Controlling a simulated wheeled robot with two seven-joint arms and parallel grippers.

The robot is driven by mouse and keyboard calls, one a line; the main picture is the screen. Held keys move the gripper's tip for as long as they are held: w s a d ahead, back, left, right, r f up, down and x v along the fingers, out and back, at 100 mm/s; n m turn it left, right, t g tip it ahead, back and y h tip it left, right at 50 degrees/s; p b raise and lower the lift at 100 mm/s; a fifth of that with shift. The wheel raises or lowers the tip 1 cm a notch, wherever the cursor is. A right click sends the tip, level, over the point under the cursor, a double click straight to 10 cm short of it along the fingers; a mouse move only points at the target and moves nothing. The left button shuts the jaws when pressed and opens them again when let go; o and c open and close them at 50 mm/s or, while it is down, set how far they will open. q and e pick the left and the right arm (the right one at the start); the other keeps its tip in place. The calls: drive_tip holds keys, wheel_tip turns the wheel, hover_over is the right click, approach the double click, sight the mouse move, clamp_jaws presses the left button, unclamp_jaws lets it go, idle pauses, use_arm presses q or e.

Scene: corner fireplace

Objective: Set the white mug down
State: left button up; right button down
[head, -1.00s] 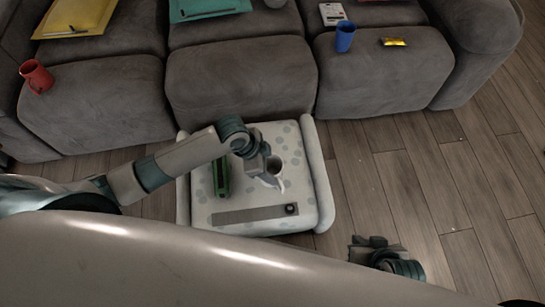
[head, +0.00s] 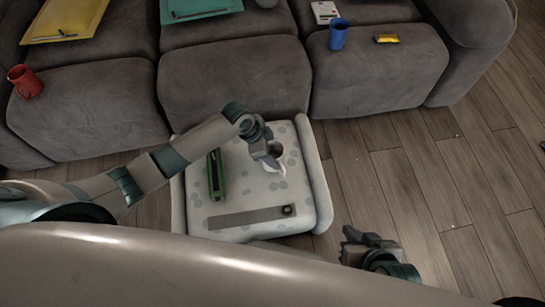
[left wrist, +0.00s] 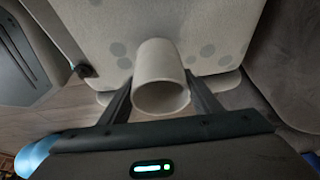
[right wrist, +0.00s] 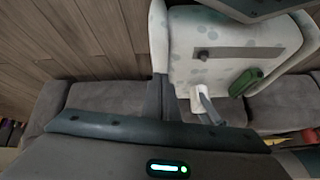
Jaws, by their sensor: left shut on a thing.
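The white mug (head: 279,154) shows over the right part of the pale, grey-spotted ottoman (head: 233,200). My left gripper (head: 272,155) is shut on it. In the left wrist view the mug (left wrist: 160,72) sits between the two dark fingers, its open mouth towards the camera and the spotted top beyond it. It also shows in the right wrist view (right wrist: 197,99). I cannot tell whether its base touches the ottoman. My right gripper (head: 352,240) is empty, low over the floor to the right of the ottoman; its fingers look closed together.
A green object (head: 216,177) lies left of the mug on the ottoman. A grey strip (head: 245,216) with a small dark round object (head: 288,210) lies along the near edge. Behind is the grey sofa with a red mug (head: 25,82) and a blue mug (head: 338,34). The ottoman's centre is clear.

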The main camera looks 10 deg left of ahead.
use_arm(q)
wheel_tip(320, 180, down, 3)
drive_tip(key=shift+f+b, duration=0.15)
drive_tip(key=shift+b, duration=0.2)
drive_tip(key=shift+f, duration=0.1)
use_arm(e)
drive_tip(key=shift+w+a+r+t+y, duration=0.1)
drive_tip(key=shift+a+r+t+y, duration=0.15)
drive_tip(key=shift+a, duration=0.35)
use_arm(q)
drive_tip(key=o, duration=1.3)
drive_tip(key=shift+f, duration=0.15)
use_arm(e)
drive_tip(key=shift+w, duration=0.15)
